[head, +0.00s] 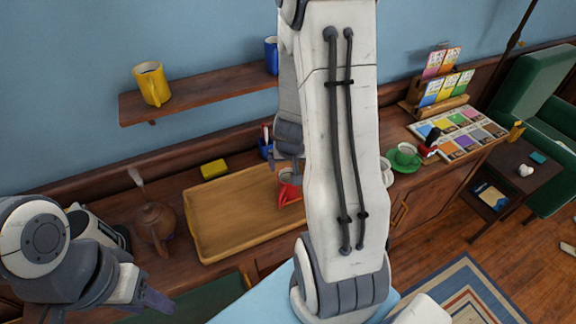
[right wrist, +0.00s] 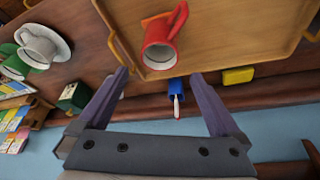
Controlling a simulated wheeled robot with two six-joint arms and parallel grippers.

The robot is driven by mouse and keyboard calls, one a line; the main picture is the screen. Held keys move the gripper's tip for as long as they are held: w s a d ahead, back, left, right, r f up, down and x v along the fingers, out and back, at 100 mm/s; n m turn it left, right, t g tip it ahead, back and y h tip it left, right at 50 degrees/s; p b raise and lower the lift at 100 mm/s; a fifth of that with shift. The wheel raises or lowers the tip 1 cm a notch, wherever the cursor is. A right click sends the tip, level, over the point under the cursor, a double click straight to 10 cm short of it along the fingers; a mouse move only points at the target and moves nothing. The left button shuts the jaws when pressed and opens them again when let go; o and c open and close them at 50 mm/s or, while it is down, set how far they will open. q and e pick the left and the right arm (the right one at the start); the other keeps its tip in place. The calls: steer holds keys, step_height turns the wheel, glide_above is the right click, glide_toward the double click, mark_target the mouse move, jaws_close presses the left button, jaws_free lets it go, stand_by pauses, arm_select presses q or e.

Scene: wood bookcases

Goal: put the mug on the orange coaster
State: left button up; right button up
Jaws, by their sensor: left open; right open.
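A red mug (head: 287,194) stands on the wooden tray (head: 212,236), partly behind my right arm in the head view. In the right wrist view the mug (right wrist: 164,48) shows its grey inside and its handle. Orange edges of what looks like the coaster (right wrist: 147,22) show around the mug's base; I cannot tell whether the mug rests fully on it. My right gripper (right wrist: 160,92) is open and empty, its fingers apart from the mug. It is just above the mug in the head view. My left gripper (head: 150,296) is open and empty at the lower left.
A yellow block (head: 214,169) and a blue cup holding a pen (right wrist: 178,90) stand behind the tray. A brown teapot (head: 153,223) is left of it. A green cup (head: 405,154) and a white cup on a saucer (right wrist: 38,44) are beyond my arm. A yellow mug (head: 151,84) is on the shelf.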

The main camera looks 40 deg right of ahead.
steer(key=a+r+n+y, duration=0.2)
steer(key=a+r+n, duration=0.1)
steer(key=a, duration=0.7)
steer(key=a+r+n+y, duration=0.2)
steer(key=a+r+n, duration=0.1)
steer(key=a, duration=0.6)
steer(key=s+a+r+n+g, duration=0.2)
steer(key=s+a+r+n, duration=0.1)
steer(key=s+a, duration=0.3)
steer(key=s+a+r+n+g, duration=0.1)
steer(key=s+a+r+n, duration=0.3)
steer(key=s, duration=0.7)
steer(key=shift+s+a+r+n+g, duration=0.2)
steer(key=shift+a+n+g, duration=0.2)
steer(key=shift+a+n, duration=0.45)
steer(key=shift+w+a, duration=0.1)
steer(key=shift+a, duration=0.05)
